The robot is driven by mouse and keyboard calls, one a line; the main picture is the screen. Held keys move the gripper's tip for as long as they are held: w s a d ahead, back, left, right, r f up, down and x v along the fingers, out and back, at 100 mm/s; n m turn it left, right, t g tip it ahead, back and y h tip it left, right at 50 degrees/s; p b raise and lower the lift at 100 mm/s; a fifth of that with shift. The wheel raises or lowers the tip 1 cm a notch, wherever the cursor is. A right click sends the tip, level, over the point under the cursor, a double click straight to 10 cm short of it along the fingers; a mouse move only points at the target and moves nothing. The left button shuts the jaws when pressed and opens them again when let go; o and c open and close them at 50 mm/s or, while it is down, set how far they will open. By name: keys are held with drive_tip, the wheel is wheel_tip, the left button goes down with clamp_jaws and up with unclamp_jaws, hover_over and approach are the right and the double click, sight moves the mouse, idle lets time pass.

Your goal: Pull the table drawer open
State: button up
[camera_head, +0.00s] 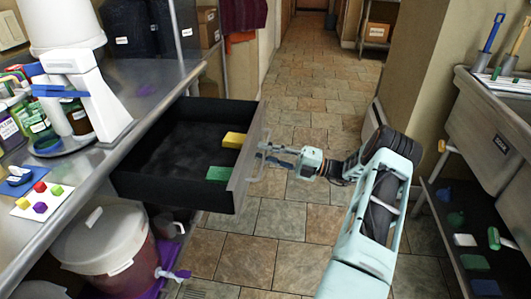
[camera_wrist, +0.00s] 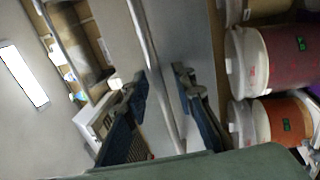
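The table drawer (camera_head: 178,190) is pulled well out from under the metal-topped table (camera_head: 150,85). It has a black inside and a grey front panel. A yellow block (camera_head: 234,140) and a green block (camera_head: 219,174) lie inside near the front. The drawer handle (camera_head: 262,150) is on the outer face of the front. My gripper (camera_head: 280,155) is right at this handle, on the aisle side. In the wrist view my gripper (camera_wrist: 165,88) has its two dark fingers apart, with a metal bar running between them. Whether they touch the bar cannot be told.
A white bucket with a spigot (camera_head: 105,240) stands below the table, and more buckets (camera_wrist: 245,65) show in the wrist view. A white stand (camera_head: 85,90) and cards with coloured pieces are on the tabletop. A sink (camera_head: 490,125) is at right. The tiled aisle is clear.

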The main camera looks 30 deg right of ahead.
drive_tip(key=v, duration=1.2)
